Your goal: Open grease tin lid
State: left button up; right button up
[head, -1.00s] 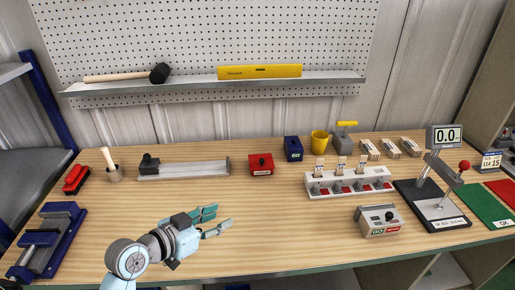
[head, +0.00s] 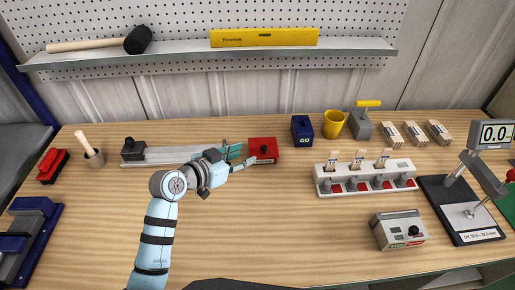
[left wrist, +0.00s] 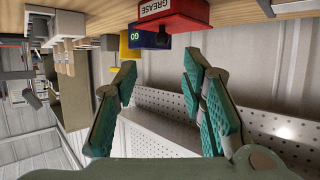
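In the left wrist view, which is upside down, the red tin (left wrist: 175,16) shows at the top edge with a white GREASE label. Its lid appears to be on. My left gripper (head: 240,157) is at the tin's left front side with fingers spread and nothing between them. In the left wrist view the open fingers (left wrist: 161,74) point toward the tin's side of the picture. Whether they touch it I cannot tell. My right gripper is not in view.
A blue GO box (head: 302,131) and a yellow cup (head: 334,124) stand right of the tin. A long metal rail (head: 178,156) lies behind my left arm. A white socket strip (head: 365,179) is at the right. The bench front centre is clear.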

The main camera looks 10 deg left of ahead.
aim_at(262, 148)
pick_arm(q)
jog(key=x, duration=0.5)
jog(key=b+x, duration=0.1)
jog(key=x, duration=0.2)
jog(key=shift+w+a+f, duration=0.1)
jog(key=shift+w+f, duration=0.25)
jog(key=shift+w, duration=0.05)
jog(key=shift+s+r, duration=0.2)
jog(key=shift+w+f, duration=0.1)
grip_shut()
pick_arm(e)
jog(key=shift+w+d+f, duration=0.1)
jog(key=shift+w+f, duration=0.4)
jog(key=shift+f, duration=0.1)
